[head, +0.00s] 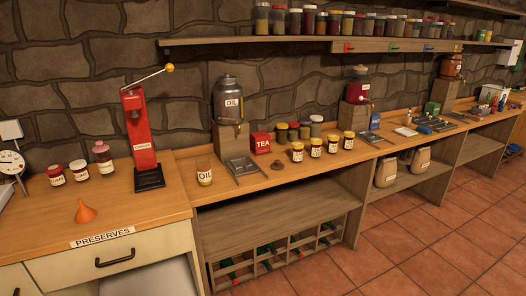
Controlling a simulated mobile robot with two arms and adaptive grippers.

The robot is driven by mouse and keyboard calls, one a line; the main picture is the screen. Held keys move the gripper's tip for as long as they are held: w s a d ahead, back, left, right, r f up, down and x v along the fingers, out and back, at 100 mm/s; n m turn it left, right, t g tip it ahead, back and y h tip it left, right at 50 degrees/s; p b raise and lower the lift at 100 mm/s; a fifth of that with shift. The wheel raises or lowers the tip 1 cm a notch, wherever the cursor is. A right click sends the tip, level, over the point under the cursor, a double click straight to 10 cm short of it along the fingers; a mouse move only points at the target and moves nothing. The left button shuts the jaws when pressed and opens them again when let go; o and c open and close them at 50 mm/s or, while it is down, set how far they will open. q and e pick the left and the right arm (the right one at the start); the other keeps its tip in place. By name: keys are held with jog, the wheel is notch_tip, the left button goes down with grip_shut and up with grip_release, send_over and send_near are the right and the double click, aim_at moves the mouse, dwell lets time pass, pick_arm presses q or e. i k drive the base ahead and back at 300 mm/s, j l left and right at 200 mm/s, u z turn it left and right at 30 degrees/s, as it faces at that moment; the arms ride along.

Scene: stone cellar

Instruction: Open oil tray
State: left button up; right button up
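A grey metal oil dispenser (227,88) labelled OIL stands on a block (229,141) against the stone wall, with a small tap at its front. A flat grey metal tray (241,166) lies on the wooden counter in front of this block. Whether it is open or shut is too small to tell. A glass jar (205,178) labelled OIL stands on the counter to the left of the tray. Neither of my grippers shows in the head view.
A red TEA box (262,143) and a small brown lid-like thing (277,165) stand right of the tray. A red press (139,140) and orange funnel (85,211) are at the left. Several labelled jars (316,147) line the counter. Tiled floor (420,250) in front is clear.

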aim_at(242, 166)
jog(key=i+l+u, duration=0.75)
jog(key=i+l, duration=0.15)
jog(key=i+l+u, duration=0.35)
jog(key=l, duration=0.3)
